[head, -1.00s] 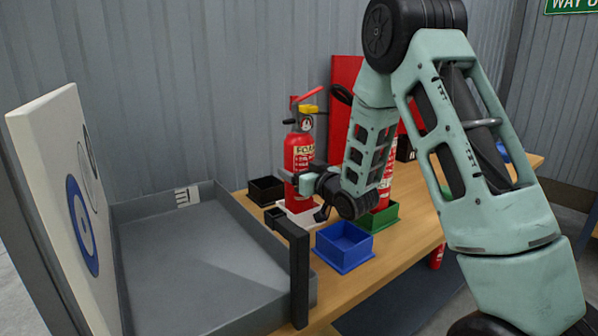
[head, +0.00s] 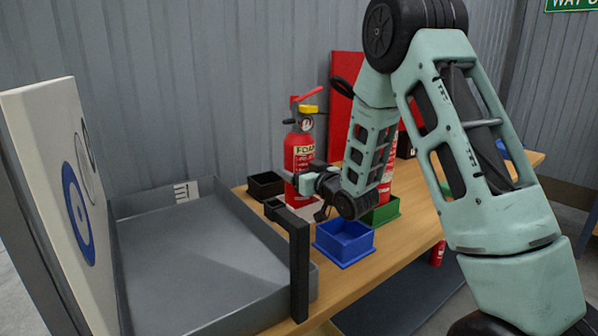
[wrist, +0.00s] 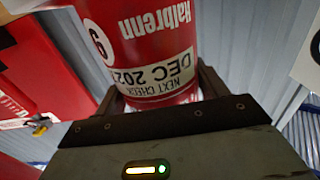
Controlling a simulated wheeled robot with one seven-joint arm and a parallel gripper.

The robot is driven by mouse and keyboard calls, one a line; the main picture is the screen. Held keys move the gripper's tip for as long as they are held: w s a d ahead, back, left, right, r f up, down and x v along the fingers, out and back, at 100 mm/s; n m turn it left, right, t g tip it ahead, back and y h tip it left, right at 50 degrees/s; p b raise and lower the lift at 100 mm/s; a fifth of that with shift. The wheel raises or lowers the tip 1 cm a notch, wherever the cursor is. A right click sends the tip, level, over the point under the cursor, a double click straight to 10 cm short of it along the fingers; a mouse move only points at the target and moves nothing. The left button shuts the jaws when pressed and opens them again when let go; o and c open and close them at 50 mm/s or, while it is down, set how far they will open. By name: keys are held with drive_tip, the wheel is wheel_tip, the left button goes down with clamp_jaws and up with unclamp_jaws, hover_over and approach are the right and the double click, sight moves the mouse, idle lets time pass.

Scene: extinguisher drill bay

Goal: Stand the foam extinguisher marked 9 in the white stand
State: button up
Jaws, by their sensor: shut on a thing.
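The red foam extinguisher (head: 299,152), with a yellow collar and red lever, is upright. In the wrist view its red body (wrist: 150,40) carries a round 9 mark and a "next check" label. My gripper (head: 306,184) is shut on its lower body, with a dark finger on each side in the wrist view (wrist: 160,96). The white stand (head: 311,212) is directly below the extinguisher and partly hidden by my gripper and the bottle. I cannot tell whether the base is inside the stand or just above it.
A black stand (head: 265,186) is behind left, a blue stand (head: 344,243) in front and a green stand (head: 383,212) to the right, with another red extinguisher (head: 386,178) there. A grey tray (head: 190,270) with a black post (head: 299,270) is at the left.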

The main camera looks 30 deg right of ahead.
sight(304, 134)
drive_tip(key=shift+r, duration=0.25)
drive_tip(key=o, duration=1.5)
drive_tip(key=shift+o, duration=0.2)
wheel_tip(304, 134, up, 10)
drive_tip(key=shift+f+p, duration=0.1)
drive_tip(key=shift+p, duration=0.7)
